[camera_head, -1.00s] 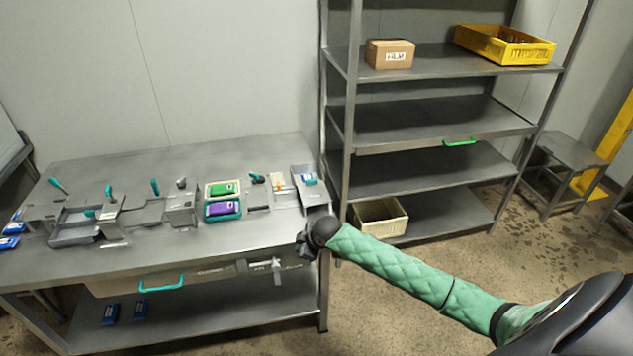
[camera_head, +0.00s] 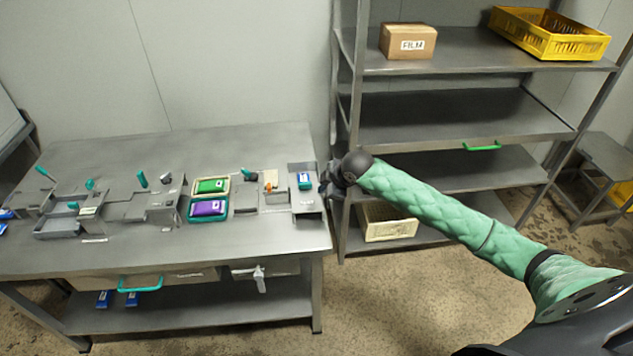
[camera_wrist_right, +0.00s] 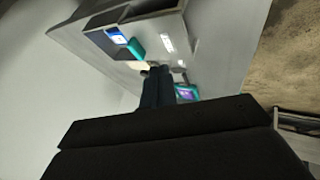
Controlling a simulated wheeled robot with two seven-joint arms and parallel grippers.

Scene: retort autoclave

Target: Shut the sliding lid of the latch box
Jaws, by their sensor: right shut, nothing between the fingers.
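A grey metal box (camera_head: 309,205) at the right end of the table appears to be the latch box. It is open at the top, and a blue-and-white packet (camera_head: 304,181) shows inside. In the right wrist view the box (camera_wrist_right: 158,12) is at the top, with the packet (camera_wrist_right: 117,36) and a teal part (camera_wrist_right: 138,46) beside it. I cannot tell the lid clearly from the box. My right gripper (camera_head: 326,190) is just right of the box, at the table's right edge; whether it touches is unclear. Its fingers (camera_wrist_right: 161,72) are shut and empty. My left gripper is out of view.
Left of the box are a small fixture with an orange part (camera_head: 269,187), a green pack (camera_head: 211,186) and a purple pack (camera_head: 208,208) in trays. Several teal-handled fixtures stand farther left. A metal shelf rack (camera_head: 349,130) stands close behind my right arm. The table front (camera_head: 230,243) is clear.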

